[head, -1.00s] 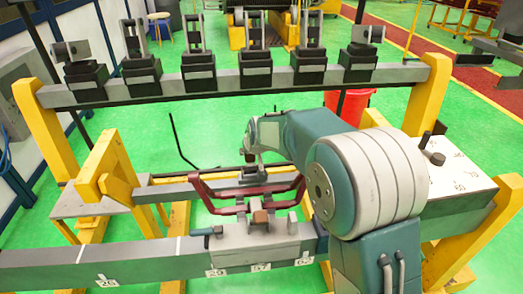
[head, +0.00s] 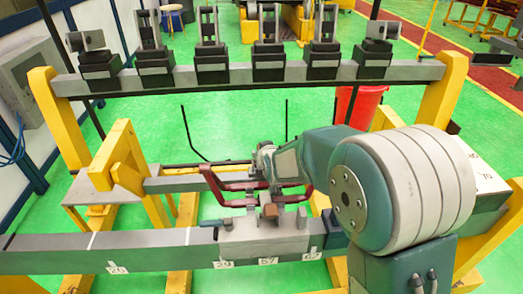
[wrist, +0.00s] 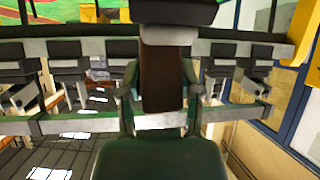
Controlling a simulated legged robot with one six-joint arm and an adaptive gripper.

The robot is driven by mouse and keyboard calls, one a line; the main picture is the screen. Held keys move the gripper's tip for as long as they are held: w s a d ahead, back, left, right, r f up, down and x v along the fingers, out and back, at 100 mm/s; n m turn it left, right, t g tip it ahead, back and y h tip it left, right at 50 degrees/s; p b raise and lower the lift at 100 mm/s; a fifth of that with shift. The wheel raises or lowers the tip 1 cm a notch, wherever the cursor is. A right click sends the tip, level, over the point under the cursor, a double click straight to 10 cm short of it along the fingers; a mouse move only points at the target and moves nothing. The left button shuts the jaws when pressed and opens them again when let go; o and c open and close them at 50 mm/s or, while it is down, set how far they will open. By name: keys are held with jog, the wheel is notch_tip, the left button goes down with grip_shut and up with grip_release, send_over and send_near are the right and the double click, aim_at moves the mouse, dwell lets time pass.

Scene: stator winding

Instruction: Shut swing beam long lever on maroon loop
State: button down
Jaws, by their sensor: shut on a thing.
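The maroon loop (head: 236,184) lies across the fixture in the middle of the head view, its bars spanning above the grey clamp block. My gripper (head: 264,160) is at the far side of the loop, with its fingertips low and largely hidden by my arm. In the wrist view, the two fingers of my gripper (wrist: 163,88) stand either side of a dark brown upright bar, which I take for the long lever (wrist: 162,72), and are shut on it. The rest of the swing beam is hard to make out behind my arm.
A grey front rail (head: 150,250) with number labels runs across the near side. A rear rail (head: 130,82) carries several black clamp blocks. Yellow supports (head: 112,155) stand at the left. A red bucket (head: 362,105) stands behind my arm.

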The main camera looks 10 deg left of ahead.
jog(key=shift+s+f, duration=0.15)
jog(key=shift+f, duration=0.15)
jog(key=shift+c, duration=1.3)
grip_release()
jog(key=shift+r, duration=0.3)
jog(key=v, duration=1.1)
jog(key=shift+s, duration=0.35)
